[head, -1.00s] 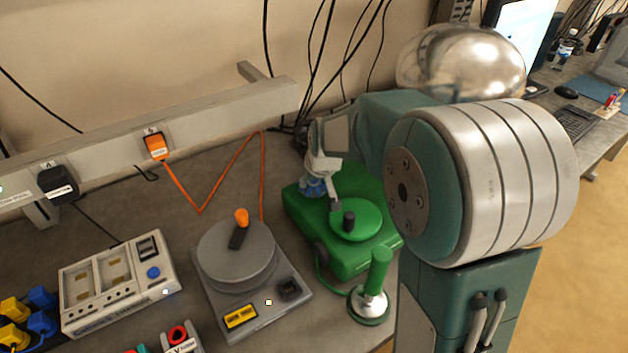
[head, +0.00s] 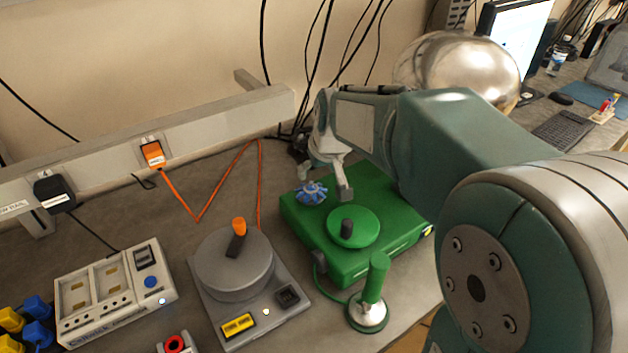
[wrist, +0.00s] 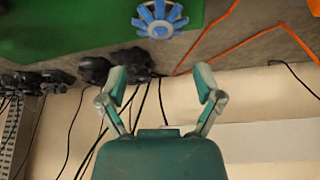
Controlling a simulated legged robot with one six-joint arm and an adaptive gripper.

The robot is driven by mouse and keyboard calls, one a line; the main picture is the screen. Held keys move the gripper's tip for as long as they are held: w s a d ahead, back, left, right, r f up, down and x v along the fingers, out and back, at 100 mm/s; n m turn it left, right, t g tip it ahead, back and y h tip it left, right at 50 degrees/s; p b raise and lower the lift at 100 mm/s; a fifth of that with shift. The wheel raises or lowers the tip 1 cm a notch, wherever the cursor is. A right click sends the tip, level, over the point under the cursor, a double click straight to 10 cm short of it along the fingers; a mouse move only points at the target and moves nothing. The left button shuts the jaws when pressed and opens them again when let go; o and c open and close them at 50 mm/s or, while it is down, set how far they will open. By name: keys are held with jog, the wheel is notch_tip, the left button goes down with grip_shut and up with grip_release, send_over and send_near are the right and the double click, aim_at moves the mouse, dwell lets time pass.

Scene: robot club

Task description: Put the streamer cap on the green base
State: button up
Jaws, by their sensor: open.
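The streamer cap, a blue and pale spoked wheel (head: 311,193), is at the back-left corner of the green base (head: 365,262). It looks upright on the box's top edge; its seating underneath is hidden. The wrist view shows the cap (wrist: 160,18) partly past the rear edge of the green base (wrist: 70,30). My gripper (head: 325,180) is open just behind and above the cap.
A green turntable disc (head: 353,228) with a dark knob is on the box. A green-handled tool (head: 374,285) stands in front. A grey device with an orange-tipped crank (head: 235,265) and a white charger (head: 115,290) stand to the left. Cables hang behind.

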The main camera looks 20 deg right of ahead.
jog(key=s+r+m, duration=0.1)
jog(key=s, duration=2.2)
jog(key=shift+s+a+r+t+h, duration=0.25)
jog(key=shift+s+r+t+h, duration=0.05)
jog(key=shift+r, duration=0.05)
